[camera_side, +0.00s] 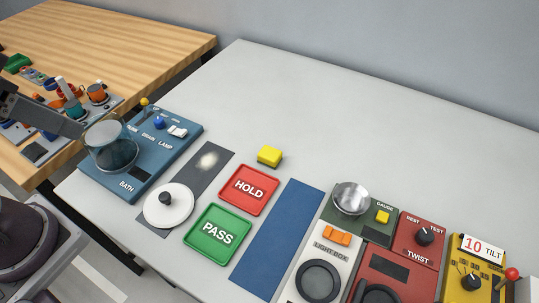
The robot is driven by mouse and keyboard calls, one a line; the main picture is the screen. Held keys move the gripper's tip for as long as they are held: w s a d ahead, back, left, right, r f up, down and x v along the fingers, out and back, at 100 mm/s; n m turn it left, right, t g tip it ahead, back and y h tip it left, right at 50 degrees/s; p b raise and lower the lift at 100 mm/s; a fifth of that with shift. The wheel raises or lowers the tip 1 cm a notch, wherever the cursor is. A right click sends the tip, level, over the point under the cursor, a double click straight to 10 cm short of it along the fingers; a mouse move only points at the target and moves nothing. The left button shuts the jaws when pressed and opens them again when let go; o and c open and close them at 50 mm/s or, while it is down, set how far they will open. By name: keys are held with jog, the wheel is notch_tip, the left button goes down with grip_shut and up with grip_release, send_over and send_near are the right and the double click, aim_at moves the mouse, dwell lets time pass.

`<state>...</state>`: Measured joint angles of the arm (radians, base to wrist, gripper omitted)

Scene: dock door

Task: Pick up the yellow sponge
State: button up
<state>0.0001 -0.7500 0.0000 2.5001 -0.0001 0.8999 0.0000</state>
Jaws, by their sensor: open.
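The yellow sponge (269,156) is a small bright block lying on the grey table, just behind the red HOLD tray (248,208). Nothing covers it. My gripper (78,130) reaches in from the left edge, seen side-on, so the gap between its fingers is hard to make out. It is open, beside the glass tank of the blue bath panel in the picture, well to the left of the sponge and apart from it.
The blue BATH panel (150,180) with its glass tank (112,155) stands at left. Instrument panels with a metal bowl (351,198) stand right. The table behind the sponge is clear.

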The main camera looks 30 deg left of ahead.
jog(key=shift+o, duration=0.2)
jog(key=n+g, duration=0.6)
jog(key=n, duration=1.2)
send_over(270, 152)
jog(key=f, duration=1.9)
jog(key=shift+s+a+f, duration=0.15)
jog(key=shift+s+a, duration=0.1)
jog(key=f, duration=0.7)
jog(key=shift+w+d, duration=0.2)
jog(key=shift+d, duration=0.05)
grip_shut()
jog(key=shift+r, duration=0.1)
